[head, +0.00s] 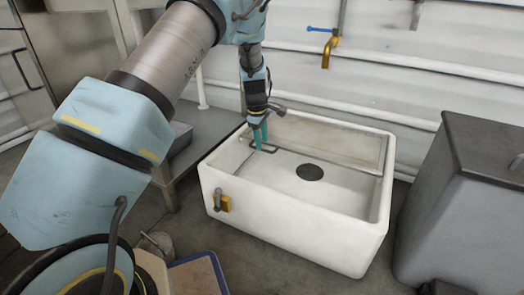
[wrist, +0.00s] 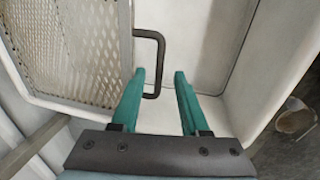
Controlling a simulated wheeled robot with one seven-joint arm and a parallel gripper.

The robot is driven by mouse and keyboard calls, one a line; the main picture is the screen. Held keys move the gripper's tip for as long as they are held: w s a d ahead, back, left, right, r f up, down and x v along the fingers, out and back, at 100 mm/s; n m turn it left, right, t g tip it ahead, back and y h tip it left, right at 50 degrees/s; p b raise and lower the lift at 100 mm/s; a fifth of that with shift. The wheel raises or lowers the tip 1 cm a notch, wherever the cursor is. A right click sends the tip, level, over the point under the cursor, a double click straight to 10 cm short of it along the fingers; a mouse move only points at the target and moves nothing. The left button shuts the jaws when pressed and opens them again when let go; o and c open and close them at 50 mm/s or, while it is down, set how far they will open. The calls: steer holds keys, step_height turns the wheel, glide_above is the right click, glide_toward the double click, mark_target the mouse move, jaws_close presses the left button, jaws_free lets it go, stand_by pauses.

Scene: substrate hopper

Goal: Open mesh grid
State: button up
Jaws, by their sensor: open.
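The mesh grid (head: 325,138) is a pale panel along the back part of the white hopper (head: 290,237). In the wrist view the mesh grid (wrist: 78,45) fills the upper left, with a dark bent handle (wrist: 161,50) on its edge. My gripper (head: 259,142) reaches down inside the hopper's left end, at the handle. In the wrist view my gripper (wrist: 160,78) is open, its two green fingers apart, with the handle's outer bar between the fingertips. Whether a finger touches the handle I cannot tell.
A dark round opening (head: 310,172) shows in the hopper floor. An orange latch (head: 222,201) sits on its front wall. A grey bin (head: 462,195) stands close on the right. A brass tap (head: 328,50) hangs on the wall behind. A grey bench stands at left.

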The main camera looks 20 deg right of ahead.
steer(key=shift+w+d+f+b, duration=0.1)
steer(key=shift+f+b, duration=0.1)
steer(key=shift+f, duration=0.45)
steer(key=shift+w+d+f+b, duration=0.1)
steer(key=shift+f+b, duration=0.1)
steer(key=shift+f, duration=0.45)
steer(key=shift+c, duration=0.3)
jaws_close()
